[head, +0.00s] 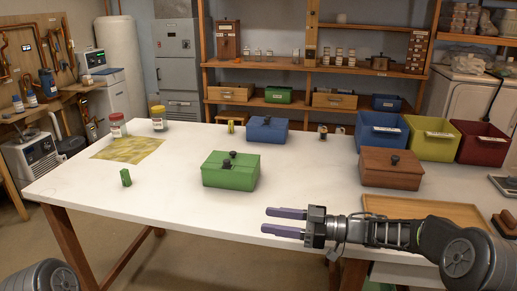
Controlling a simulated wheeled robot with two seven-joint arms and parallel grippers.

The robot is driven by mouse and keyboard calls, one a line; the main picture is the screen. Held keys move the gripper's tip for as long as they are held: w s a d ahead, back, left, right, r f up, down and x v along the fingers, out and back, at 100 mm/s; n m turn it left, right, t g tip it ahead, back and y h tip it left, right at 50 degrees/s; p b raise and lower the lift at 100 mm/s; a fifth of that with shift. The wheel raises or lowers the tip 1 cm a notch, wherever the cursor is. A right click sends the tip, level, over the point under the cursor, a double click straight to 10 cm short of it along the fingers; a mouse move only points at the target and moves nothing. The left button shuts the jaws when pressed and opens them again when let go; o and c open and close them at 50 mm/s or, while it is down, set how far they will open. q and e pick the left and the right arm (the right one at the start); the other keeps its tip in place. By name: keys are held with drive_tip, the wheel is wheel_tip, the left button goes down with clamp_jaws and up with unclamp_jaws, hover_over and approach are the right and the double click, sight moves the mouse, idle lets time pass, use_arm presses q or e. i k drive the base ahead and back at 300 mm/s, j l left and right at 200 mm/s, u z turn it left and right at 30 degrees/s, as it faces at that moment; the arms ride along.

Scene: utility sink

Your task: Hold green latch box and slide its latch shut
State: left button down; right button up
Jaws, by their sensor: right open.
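The green latch box (229,178) sits upright on the white table, left of the middle, with its lid down. Dark knobs (228,159) show on its lid; whether the latch is open or shut is too small to tell. My right gripper (286,222) is at the table's front edge, to the right of and nearer than the green box. Its two purple fingers are apart, pointing left, with nothing between them. It does not touch the box. My left gripper is not in view; only a piece of my arm shows at the bottom left.
A blue box (267,131) stands behind the green box, and a brown box (391,169) to the right. Blue, yellow and red bins (433,140) stand at the back right. A wooden tray (428,208) lies front right. A small green item (125,178) stands left. Table around the green box is clear.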

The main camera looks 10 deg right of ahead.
sight(227, 163)
drive_tip(key=i, duration=1.2)
